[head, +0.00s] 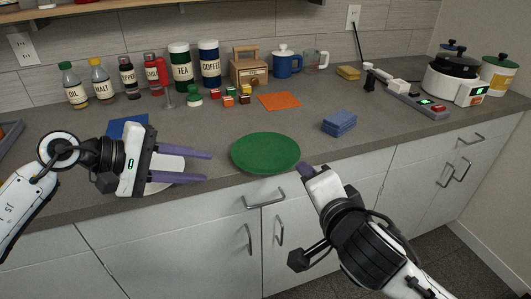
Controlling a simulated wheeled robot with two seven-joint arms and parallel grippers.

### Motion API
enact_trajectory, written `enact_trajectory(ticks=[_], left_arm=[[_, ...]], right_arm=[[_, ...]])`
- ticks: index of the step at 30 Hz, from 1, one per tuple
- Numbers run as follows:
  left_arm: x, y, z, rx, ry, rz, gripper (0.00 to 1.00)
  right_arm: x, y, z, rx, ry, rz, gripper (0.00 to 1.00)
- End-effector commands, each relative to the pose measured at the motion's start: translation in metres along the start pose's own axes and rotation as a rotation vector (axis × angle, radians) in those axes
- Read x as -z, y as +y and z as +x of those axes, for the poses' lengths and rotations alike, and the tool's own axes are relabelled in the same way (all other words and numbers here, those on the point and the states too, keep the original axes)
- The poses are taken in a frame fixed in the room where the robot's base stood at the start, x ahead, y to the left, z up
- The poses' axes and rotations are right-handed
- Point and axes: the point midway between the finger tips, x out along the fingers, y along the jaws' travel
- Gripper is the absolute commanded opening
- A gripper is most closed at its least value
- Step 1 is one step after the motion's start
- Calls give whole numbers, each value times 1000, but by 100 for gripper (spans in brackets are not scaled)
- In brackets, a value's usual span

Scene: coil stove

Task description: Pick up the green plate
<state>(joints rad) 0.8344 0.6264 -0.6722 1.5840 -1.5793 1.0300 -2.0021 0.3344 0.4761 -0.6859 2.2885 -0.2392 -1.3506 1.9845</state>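The green plate (265,152) is round and lies flat near the front edge of the grey counter, between my two grippers. My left gripper (210,167) is to the left of the plate. Its two purple fingers are apart, with nothing between them, and point toward the plate with a small gap to its rim. My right gripper (307,169) is at the plate's front right, by the counter edge. Only a bit of purple finger shows there, so its opening and any contact with the plate are hidden.
A white round item (158,187) lies partly hidden under my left gripper. A blue item (127,127) lies behind it. Blue cloths (339,123) are stacked right of the plate. An orange mat (279,101), jars and canisters (181,67) stand farther back. The counter just behind the plate is clear.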

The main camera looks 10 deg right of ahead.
Motion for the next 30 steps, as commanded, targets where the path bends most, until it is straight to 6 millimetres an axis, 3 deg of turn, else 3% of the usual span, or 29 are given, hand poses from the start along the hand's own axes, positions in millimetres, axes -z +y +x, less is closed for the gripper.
enact_trajectory(ticks=[8, 21, 30], left_arm=[[-1, 1, 11, -4, -4, -3, 31], [-2, 2, 84, -6, -5, -5, 31], [-2, 2, 103, -5, -2, -3, 31]], right_arm=[[0, 0, 11, 0, 1, -3, 34], [1, 0, 83, -1, 1, -3, 34], [-1, 0, 103, 1, -2, -2, 34]])
